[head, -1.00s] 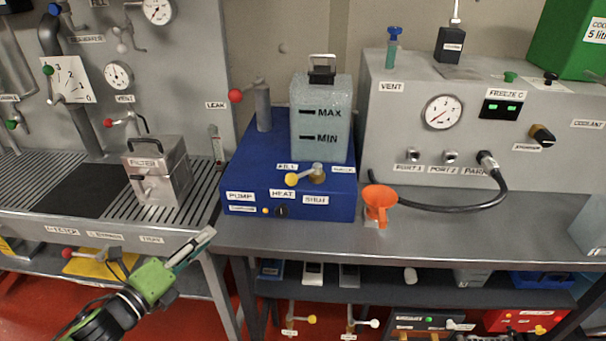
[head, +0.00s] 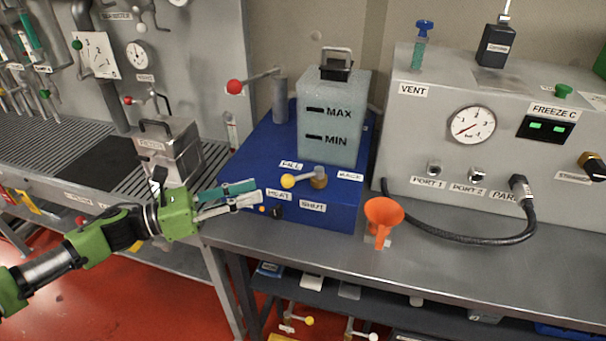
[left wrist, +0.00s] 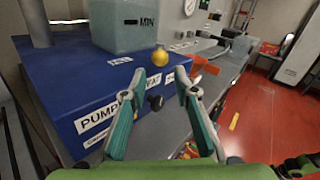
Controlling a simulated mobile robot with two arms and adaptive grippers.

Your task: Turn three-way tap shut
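The three-way tap (head: 319,178) sits on top of the blue unit (head: 259,157). Its lever points left and ends in a yellow ball knob (head: 288,181). Labels FILL (head: 291,165), BACK (head: 350,176) and SHUT (head: 313,207) surround it; the lever does not point at SHUT. My left gripper (head: 258,192) is just left of the knob, in front of the blue unit, and not touching the knob. In the left wrist view its fingers (left wrist: 161,75) are apart and empty, with the knob (left wrist: 160,56) beyond them. My right gripper is not in view.
A translucent tank (head: 331,120) stands behind the tap, with a red-knobbed lever (head: 235,87) to its left. An orange funnel (head: 382,215) stands right of the blue unit. A black hose (head: 460,238) lies on the bench. The PUMP and HEAT front edge is close to my gripper.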

